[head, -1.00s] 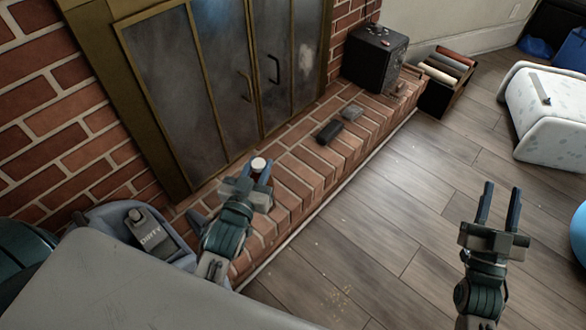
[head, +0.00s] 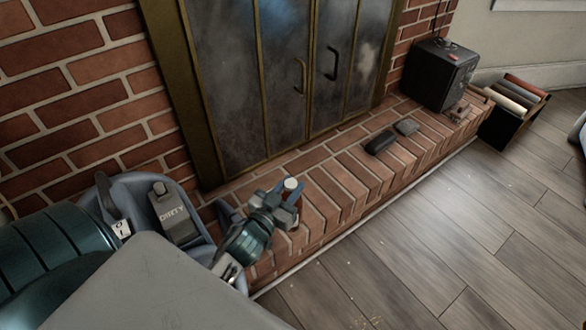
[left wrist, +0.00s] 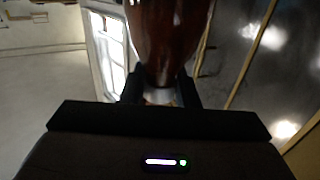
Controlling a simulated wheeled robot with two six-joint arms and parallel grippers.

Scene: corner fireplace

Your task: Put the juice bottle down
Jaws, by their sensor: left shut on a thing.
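The juice bottle (head: 290,184) shows in the head view as a white cap and a little dark red-brown body above the brick hearth (head: 340,185). My left gripper (head: 288,191) is shut around the bottle near its cap and hides most of it. In the left wrist view the brown bottle (left wrist: 168,40) fills the top middle, its pale neck or cap between the two dark fingers. The bottle looks about upright. I cannot tell whether its base touches the bricks. My right gripper is out of view.
A black box-like case (head: 438,75) stands at the hearth's far end. A dark object (head: 380,142) and a grey block (head: 406,127) lie midway. A grey-blue bin (head: 150,205) holding a grey item marked DIRTY is at left.

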